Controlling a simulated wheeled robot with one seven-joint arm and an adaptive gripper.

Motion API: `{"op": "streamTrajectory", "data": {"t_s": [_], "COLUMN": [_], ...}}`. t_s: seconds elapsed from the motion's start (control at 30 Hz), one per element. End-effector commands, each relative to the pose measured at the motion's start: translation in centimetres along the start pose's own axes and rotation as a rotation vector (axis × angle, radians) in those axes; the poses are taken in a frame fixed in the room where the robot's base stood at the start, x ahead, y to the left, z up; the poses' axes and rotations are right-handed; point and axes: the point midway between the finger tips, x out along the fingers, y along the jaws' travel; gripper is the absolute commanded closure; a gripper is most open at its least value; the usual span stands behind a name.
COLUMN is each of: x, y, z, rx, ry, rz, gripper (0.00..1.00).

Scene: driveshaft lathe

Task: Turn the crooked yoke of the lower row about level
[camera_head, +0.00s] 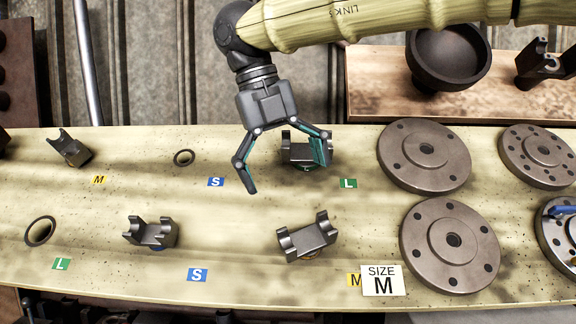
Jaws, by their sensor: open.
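The lower row holds two dark grey U-shaped yokes. The right one (308,240), near a yellow M label, sits turned, its right prong higher in the picture than its left. The left one (150,233), above a blue S label, looks closer to level. My gripper (287,177) is open and empty, pointing down above the board, up and slightly left of the turned yoke. Its right finger overlaps an upper-row yoke (296,153) in the picture and hides part of it; I cannot tell whether they touch.
The pale board (230,235) also has an upper-left yoke (75,150), empty ringed holes (184,157) (40,231), and a SIZE M sign (381,281). Large flanged discs (425,155) (450,243) stand to the right. The board between the two lower yokes is clear.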

Motion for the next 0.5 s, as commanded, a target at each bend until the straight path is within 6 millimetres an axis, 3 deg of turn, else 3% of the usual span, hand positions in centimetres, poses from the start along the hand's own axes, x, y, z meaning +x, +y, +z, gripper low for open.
{"op": "streamTrajectory", "data": {"t_s": [0.2, 0.5], "x": [0.4, 5.1], "y": [0.3, 0.1], "z": [-0.8, 0.1], "rx": [-0.004, -0.007], "ry": [-0.005, 0.003], "rz": [-0.002, 0.001], "gripper": [0.00, 0.00]}}
